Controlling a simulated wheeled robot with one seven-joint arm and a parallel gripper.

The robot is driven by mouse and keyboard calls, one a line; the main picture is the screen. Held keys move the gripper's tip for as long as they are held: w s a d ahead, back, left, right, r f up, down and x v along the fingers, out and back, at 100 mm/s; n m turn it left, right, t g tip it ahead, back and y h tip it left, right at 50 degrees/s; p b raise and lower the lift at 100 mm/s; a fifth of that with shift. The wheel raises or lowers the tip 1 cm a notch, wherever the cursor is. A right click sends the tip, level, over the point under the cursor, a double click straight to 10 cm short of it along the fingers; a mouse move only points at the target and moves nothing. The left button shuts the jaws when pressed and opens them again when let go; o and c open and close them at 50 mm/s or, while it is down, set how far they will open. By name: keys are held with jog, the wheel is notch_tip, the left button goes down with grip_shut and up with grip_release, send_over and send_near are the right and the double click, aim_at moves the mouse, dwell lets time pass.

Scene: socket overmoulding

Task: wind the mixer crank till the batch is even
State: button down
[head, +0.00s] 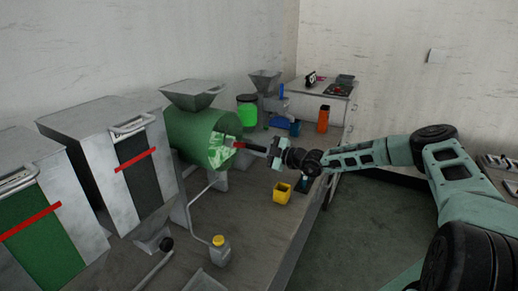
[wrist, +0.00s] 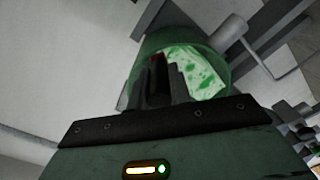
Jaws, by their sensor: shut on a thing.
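The mixer is a green drum (head: 190,137) on the bench with a grey hopper (head: 193,92) on top. Its round end faces my arm and shows the batch (head: 221,150), pale with bright green patches, not one even colour. The batch also shows in the wrist view (wrist: 207,78). The crank has a red arm (head: 239,145) and a dark handle (head: 255,148) pointing out from the drum's end. My gripper (head: 271,151) is shut on the crank handle. In the wrist view the fingers (wrist: 166,85) hide most of the handle.
Two grey bins with red bars stand at left, one with a dark panel (head: 138,165), one green (head: 35,235). A yellow cup (head: 282,193) sits below my gripper, and a yellow-capped jar (head: 220,249) nearer. A bright green container (head: 247,110) and an orange container (head: 323,119) stand farther back.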

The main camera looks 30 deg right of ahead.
jog(key=shift+a, duration=0.15)
jog(key=c, duration=1.3)
grip_release()
jog(key=shift+s, duration=0.1)
jog(key=shift+s+d, duration=0.15)
jog(key=shift+d, duration=0.1)
jog(key=b+v, duration=0.5)
jog(key=v, duration=1.1)
jog(key=shift+s+d, duration=0.2)
jog(key=shift+s, duration=0.2)
